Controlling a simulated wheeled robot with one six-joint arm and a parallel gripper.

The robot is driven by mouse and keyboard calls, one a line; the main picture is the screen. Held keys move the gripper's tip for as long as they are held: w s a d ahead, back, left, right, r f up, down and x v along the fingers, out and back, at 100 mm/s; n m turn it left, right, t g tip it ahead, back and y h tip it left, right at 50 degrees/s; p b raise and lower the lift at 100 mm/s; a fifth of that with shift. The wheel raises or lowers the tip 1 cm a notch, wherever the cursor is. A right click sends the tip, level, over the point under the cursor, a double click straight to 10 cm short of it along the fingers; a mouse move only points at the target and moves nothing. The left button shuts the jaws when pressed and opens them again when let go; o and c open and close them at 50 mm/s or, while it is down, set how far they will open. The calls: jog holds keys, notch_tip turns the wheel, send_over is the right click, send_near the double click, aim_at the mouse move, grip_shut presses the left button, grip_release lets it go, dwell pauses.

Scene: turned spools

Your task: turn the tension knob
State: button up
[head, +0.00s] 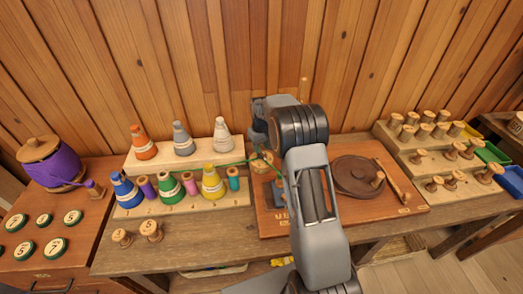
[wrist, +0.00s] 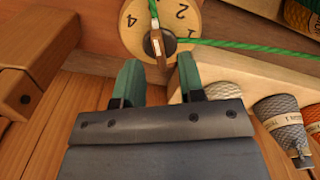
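The tension knob is a round wooden dial (wrist: 130,25) with black numbers, 1, 2 and 4 among them. A raised grip bar (wrist: 157,43) crosses its middle. Green thread (wrist: 250,44) runs to the dial and off to the right in the wrist view. In the head view the dial (head: 262,162) shows just left of my arm, partly covered. My gripper (wrist: 158,68) is open, its two green fingertips apart on either side of the bar's lower end.
A wooden turntable (head: 358,176) with a peg lies right of my arm. Stepped stands of small spools (head: 435,160) are further right.

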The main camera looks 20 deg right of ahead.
notch_tip(320, 180, up, 12)
jog(key=shift+f+b, duration=0.2)
jog(key=shift+b, duration=0.1)
dwell(0.5)
jog(key=s+a+r+m+t, duration=0.1)
jog(key=s+a+t, duration=0.1)
jog(key=s, duration=1.2)
jog(key=s+a+r+m+t, duration=0.1)
jog(key=s+a, duration=0.3)
jog(key=s, duration=1.1)
jog(key=shift+s+a+m+t, duration=0.25)
jog(key=shift+m+t, duration=0.05)
jog(key=shift+t, duration=0.1)
jog(key=shift+r, duration=0.1)
